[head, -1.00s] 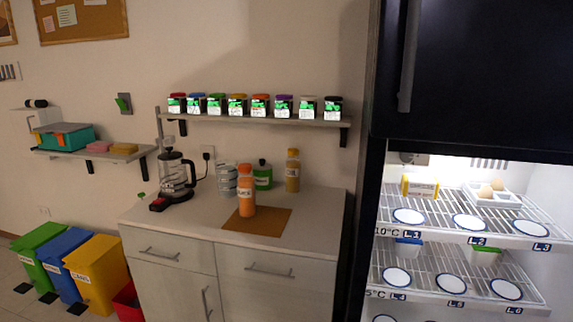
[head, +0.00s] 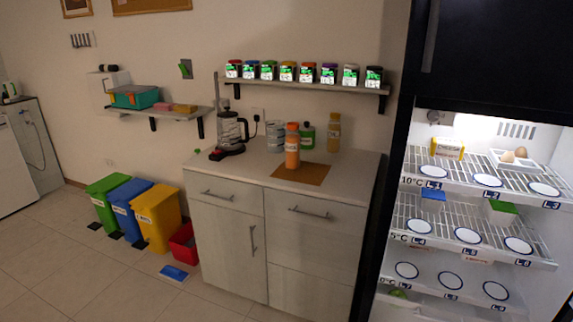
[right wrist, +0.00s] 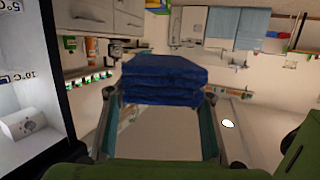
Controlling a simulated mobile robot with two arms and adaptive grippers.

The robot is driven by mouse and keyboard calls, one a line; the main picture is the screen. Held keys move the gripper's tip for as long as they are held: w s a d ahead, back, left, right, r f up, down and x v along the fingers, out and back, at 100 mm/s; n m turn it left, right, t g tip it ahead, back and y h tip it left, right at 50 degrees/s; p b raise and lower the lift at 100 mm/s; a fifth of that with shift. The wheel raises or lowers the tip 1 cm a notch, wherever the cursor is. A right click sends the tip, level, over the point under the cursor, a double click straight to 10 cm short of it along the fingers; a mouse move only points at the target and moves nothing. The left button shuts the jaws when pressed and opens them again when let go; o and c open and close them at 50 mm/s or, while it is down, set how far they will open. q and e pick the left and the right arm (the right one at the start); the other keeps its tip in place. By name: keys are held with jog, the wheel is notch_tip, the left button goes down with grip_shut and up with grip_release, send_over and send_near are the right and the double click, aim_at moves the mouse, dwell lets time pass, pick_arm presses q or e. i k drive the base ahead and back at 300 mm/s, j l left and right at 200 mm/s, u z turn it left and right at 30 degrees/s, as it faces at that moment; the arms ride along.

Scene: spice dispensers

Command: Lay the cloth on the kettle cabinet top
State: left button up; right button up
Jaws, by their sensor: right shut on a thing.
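A folded dark blue cloth (right wrist: 163,80), stacked in several layers, is held between the two fingers of my right gripper (right wrist: 160,95) in the right wrist view. The cloth is not visible in the head view. A pale cabinet (head: 35,145) stands at the far left edge of the head view, partly cut off. A small kettle-like item (head: 12,92) is on its top, too small to make out well. My left gripper shows in neither view.
A drawer cabinet (head: 235,220) holds a glass pot (head: 232,132), bottles and a brown mat (head: 300,174). Coloured bins (head: 155,218) and a flat blue item (head: 173,272) are on the floor. An open fridge (head: 480,210) stands right. The floor at front left is clear.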

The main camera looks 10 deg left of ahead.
aim_at(342, 181)
jog(key=z, duration=1.35)
jog(key=i+j, duration=0.15)
jog(key=j, duration=0.35)
jog(key=i+j+z, duration=0.1)
jog(key=j, duration=0.45)
jog(key=i+j, duration=0.15)
jog(key=j, duration=0.35)
jog(key=i+j, duration=0.1)
jog(key=j, duration=0.45)
jog(key=i+j+z, duration=0.1)
jog(key=j, duration=0.45)
